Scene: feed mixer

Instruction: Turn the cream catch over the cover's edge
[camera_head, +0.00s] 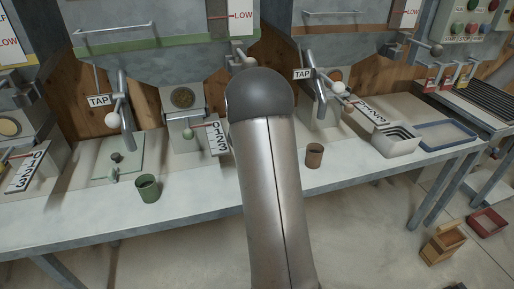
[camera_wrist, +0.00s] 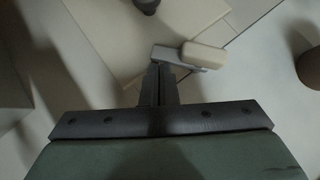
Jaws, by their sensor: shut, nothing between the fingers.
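In the wrist view the cream catch (camera_wrist: 204,54) is a rounded block on a flat grey bar (camera_wrist: 172,58), close to the edge of a pale cream cover (camera_wrist: 115,35). The block lies to the right of my fingers. I cannot tell how far the catch overlaps the cover's edge. My gripper (camera_wrist: 158,72) is shut and empty, with its fingertips right by the left end of the grey bar. Whether they touch it is unclear. In the head view my arm hides the gripper, the catch and this cover.
A dark knob (camera_wrist: 147,5) stands on the cover. A brown cup (camera_head: 315,155) stands on the bench to the right of my arm, a green cup (camera_head: 147,187) to the left. A similar green cover (camera_head: 125,150) lies farther left. Tap levers (camera_head: 318,88) hang above the bench.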

